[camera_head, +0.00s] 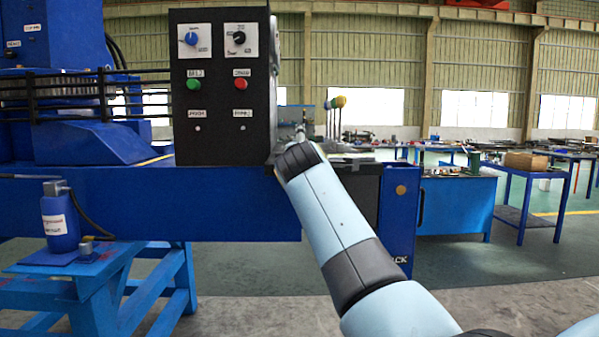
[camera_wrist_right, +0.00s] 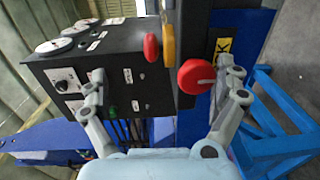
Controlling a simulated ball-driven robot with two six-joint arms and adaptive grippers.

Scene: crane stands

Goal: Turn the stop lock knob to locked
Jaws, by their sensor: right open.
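A red round knob (camera_wrist_right: 196,76) with a white pointer line shows in the right wrist view, beside a yellow label (camera_wrist_right: 224,46) whose text is only partly readable. I take it to be the stop lock knob; its setting is unclear. My right gripper (camera_wrist_right: 165,72) is open, its fingers wide apart. The knob lies between the fingers in the picture, closer to the right one. I see no clear contact. In the head view my right arm reaches to the console's right side, and its gripper (camera_head: 301,132) is small and partly hidden. My left gripper is not in view.
The black control panel (camera_head: 222,140) carries dials and green and red buttons. A red lever end (camera_wrist_right: 151,47) and a yellow one (camera_wrist_right: 168,44) stand near the knob. A blue beam (camera_head: 150,205) runs below the panel. A blue bottle (camera_head: 60,222) stands at the left.

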